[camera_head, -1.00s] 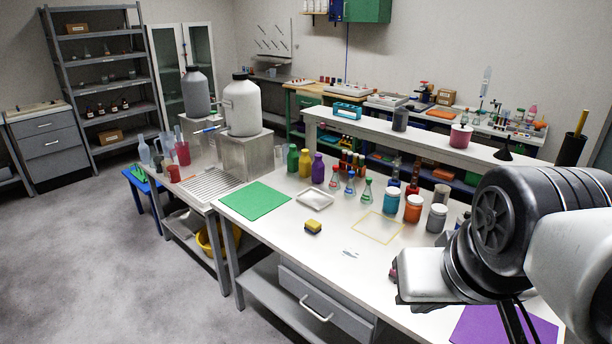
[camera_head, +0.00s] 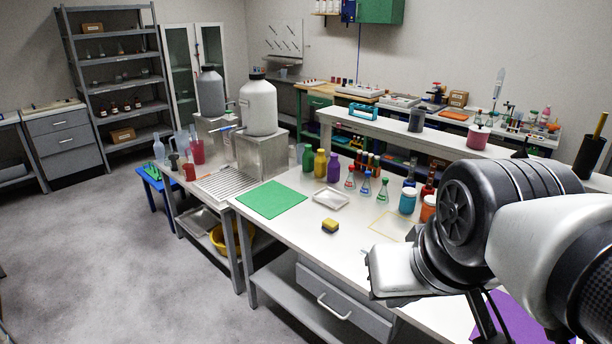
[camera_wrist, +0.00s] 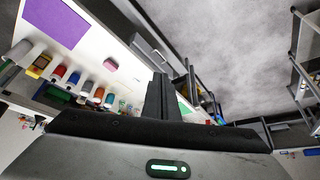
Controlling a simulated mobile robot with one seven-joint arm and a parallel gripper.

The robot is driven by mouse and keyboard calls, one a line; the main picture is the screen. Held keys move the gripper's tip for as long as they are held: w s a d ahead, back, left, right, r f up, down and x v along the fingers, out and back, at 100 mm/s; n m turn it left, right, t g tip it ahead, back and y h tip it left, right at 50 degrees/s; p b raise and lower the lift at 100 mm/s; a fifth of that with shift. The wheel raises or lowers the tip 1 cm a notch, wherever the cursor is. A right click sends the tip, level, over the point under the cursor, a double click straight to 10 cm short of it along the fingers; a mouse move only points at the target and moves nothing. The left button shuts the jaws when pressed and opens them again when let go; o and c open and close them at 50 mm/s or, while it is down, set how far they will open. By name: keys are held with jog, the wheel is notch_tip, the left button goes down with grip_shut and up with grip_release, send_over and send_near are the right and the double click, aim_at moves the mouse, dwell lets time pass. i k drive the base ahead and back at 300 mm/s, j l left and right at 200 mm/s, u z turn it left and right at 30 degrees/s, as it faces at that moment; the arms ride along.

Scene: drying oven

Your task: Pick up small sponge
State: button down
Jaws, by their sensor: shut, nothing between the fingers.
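A small yellow sponge with a dark side (camera_head: 330,226) lies on the white bench top near its front edge, in the head view. It stands apart from my arm, to its left. My gripper (camera_wrist: 163,98) shows in the wrist view with its dark fingers together and nothing between them. It is in the air, with the bench and floor behind it.
A green mat (camera_head: 272,200), a white tray (camera_head: 330,200) and a yellow square outline (camera_head: 381,227) lie around the sponge. Bottles (camera_head: 320,163), flasks (camera_head: 366,187) and jars (camera_head: 407,201) stand behind it. A purple mat (camera_head: 487,320) lies at right. Bench around the sponge is clear.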

aim_at(329, 224)
jog(key=i+j+z, duration=0.1)
jog(key=z, duration=0.35)
jog(key=i+j+z, duration=0.1)
jog(key=z, duration=0.3)
jog(key=i+j+z, duration=0.15)
jog(key=j, duration=0.2)
jog(key=i+j+z, duration=0.2)
jog(key=j, duration=0.15)
jog(key=j+z, duration=0.15)
jog(key=j, duration=0.25)
jog(key=i+j, duration=0.1)
jog(key=j, duration=0.55)
jog(key=i+j+z, duration=0.1)
jog(key=j, duration=0.55)
jog(key=i+j, duration=0.15)
jog(key=j, duration=0.5)
